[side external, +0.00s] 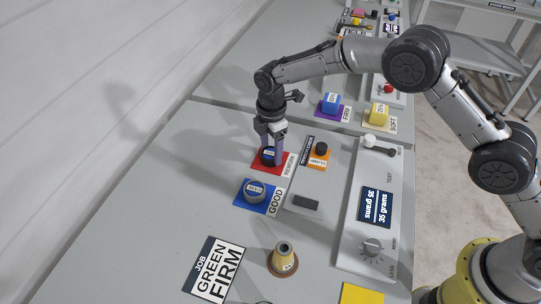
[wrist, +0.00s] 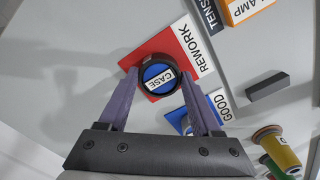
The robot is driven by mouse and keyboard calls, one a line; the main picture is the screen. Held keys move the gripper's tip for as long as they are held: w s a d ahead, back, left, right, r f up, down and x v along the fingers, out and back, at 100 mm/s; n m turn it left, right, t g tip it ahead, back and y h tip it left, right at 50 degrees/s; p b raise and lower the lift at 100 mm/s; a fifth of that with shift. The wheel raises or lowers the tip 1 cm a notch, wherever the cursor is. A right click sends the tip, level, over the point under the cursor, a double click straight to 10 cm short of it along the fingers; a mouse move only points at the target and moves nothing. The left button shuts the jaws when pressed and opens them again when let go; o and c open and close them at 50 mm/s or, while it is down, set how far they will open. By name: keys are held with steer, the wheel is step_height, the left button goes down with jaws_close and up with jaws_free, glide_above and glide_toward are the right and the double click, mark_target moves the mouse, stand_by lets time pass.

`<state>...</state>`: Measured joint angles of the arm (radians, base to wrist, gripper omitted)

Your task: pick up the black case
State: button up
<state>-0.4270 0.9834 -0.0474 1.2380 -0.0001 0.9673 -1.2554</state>
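The black case (side external: 267,158) is a round dark piece with a blue top labelled CASE. It sits on the red REWORK card (side external: 284,168). In the wrist view the case (wrist: 158,78) shows between my two fingertips, its rim partly covered by the left finger. My gripper (side external: 272,146) points down at the case with its purple fingers apart, one on each side. It also shows in the wrist view (wrist: 158,76). I cannot tell whether the fingers touch the case. The case appears to rest on the card.
A similar round piece (side external: 255,190) sits on the blue GOOD card (side external: 271,208), close in front. An orange card with a black knob (side external: 321,148) lies to the right, near a dark block (side external: 305,202). The table's left side is clear.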

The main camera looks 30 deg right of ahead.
steer(key=c, duration=0.7)
steer(key=shift+c, duration=0.2)
steer(key=shift+r, duration=0.15)
